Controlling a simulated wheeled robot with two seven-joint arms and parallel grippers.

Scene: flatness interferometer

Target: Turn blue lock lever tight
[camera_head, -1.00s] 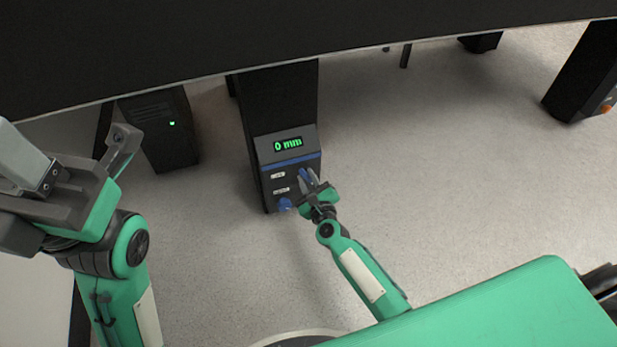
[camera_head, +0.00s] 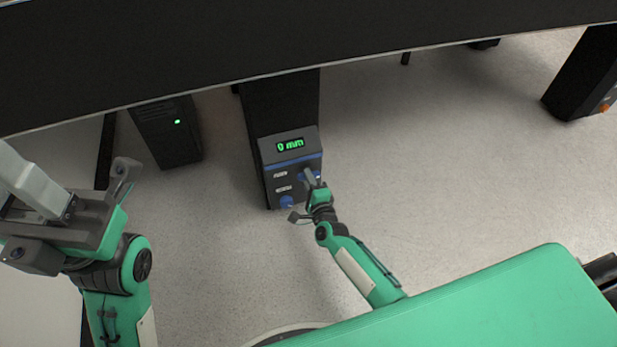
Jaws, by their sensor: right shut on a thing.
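The blue lock lever (camera_head: 315,174) is on the upper right of the control box front (camera_head: 276,177), mostly hidden behind my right gripper. My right gripper (camera_head: 310,177) is at the box face with its fingers shut on the lever. A blue knob (camera_head: 287,202) sits lower on the same face, left of the gripper. The green display (camera_head: 290,145) on top of the box reads 0 mm. My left gripper (camera_head: 70,190) is at the left edge, far from the box; its fingers are partly seen and their gap is unclear.
The box is on a black leg (camera_head: 280,100) under a large dark tabletop (camera_head: 300,40) that overhangs it. A black unit with a green light (camera_head: 167,135) stands to the left on the floor. The floor to the right (camera_head: 450,150) is clear.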

